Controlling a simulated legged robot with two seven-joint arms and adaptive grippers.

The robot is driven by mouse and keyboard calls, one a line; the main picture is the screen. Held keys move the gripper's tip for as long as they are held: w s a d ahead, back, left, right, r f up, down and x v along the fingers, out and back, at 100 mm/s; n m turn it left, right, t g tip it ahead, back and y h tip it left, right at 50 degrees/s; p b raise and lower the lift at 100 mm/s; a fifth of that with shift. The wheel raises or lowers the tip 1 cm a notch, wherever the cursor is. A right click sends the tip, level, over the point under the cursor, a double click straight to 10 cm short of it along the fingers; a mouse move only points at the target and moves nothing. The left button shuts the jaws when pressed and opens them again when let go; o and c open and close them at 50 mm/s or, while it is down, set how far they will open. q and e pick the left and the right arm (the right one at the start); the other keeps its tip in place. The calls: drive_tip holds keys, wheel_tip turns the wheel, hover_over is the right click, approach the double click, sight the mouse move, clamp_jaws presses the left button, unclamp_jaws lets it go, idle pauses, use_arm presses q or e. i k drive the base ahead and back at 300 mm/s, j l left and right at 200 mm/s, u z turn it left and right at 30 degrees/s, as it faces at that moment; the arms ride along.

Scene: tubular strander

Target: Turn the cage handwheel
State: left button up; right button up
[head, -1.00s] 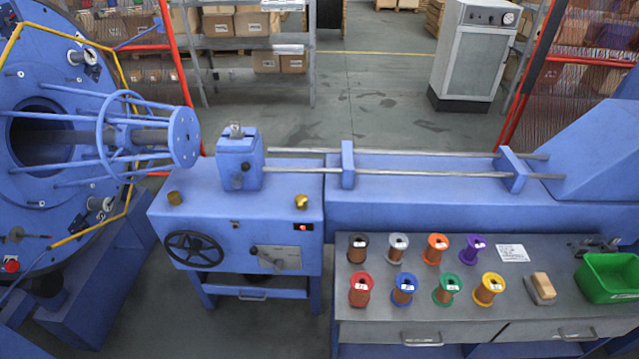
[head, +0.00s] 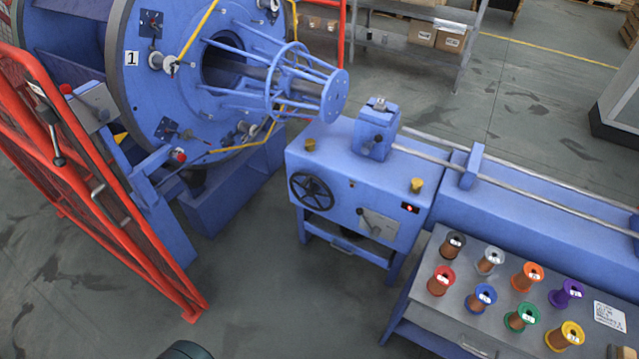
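A black spoked handwheel (head: 311,191) is on the front face of the blue machine housing (head: 345,175), at its left side. It is fully visible, and nothing touches it. Behind it and to the left is the large blue round cage plate (head: 190,105), with a blue frame of rods and rings (head: 285,85) reaching out to the right. A plate marked "1" (head: 132,58) is on the cage. Neither of my grippers shows in the head view.
A red mesh guard (head: 95,190) stands at the left. A bench (head: 440,310) with several coloured spools is at the lower right. A lever plate (head: 378,224) is right of the handwheel. Open floor (head: 270,270) lies before the machine.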

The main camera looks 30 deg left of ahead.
sight(314, 189)
drive_tip(key=u, duration=1.3)
